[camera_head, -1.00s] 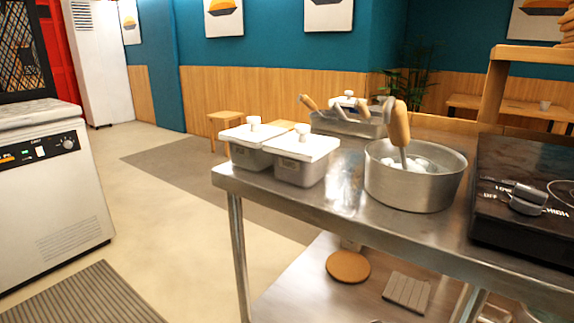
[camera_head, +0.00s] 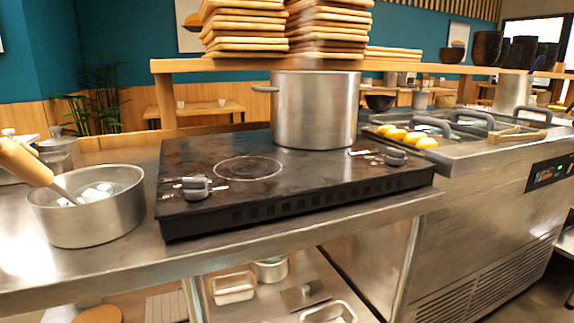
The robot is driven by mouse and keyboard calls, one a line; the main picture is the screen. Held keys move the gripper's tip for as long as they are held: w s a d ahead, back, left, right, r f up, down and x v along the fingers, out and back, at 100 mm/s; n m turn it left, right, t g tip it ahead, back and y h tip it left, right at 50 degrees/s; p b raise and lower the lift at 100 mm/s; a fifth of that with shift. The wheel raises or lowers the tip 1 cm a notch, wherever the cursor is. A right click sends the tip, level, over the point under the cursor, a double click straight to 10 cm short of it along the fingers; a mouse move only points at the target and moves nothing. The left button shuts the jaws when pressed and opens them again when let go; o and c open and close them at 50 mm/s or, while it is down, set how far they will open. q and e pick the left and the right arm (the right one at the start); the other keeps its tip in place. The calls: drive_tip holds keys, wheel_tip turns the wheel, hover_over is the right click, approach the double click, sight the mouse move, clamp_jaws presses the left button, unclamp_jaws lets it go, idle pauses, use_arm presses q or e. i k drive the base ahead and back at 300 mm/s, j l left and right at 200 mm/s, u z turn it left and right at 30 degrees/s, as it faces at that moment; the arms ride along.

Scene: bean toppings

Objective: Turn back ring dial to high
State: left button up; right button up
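A black two-ring cooktop (camera_head: 300,195) sits on the steel counter in the head view. One dial (camera_head: 195,187) is at its front left, beside an empty ring (camera_head: 248,168). A second dial (camera_head: 394,157) is at its right side, near the tall steel pot (camera_head: 316,110) that stands on the back of the cooktop and hides the ring under it. The dial labels are too small to read now, so I cannot tell the settings. Neither of my grippers shows in the view.
A steel bowl (camera_head: 88,218) with white pieces and a wooden-handled tool stands left of the cooktop. Stacked wooden trays (camera_head: 243,30) rest on the shelf (camera_head: 215,66) above. A steel unit (camera_head: 480,220) with handled baskets and yellow food adjoins on the right. Pans lie on the lower shelf.

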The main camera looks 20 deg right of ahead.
sight(395, 157)
drive_tip(key=z, duration=1.3)
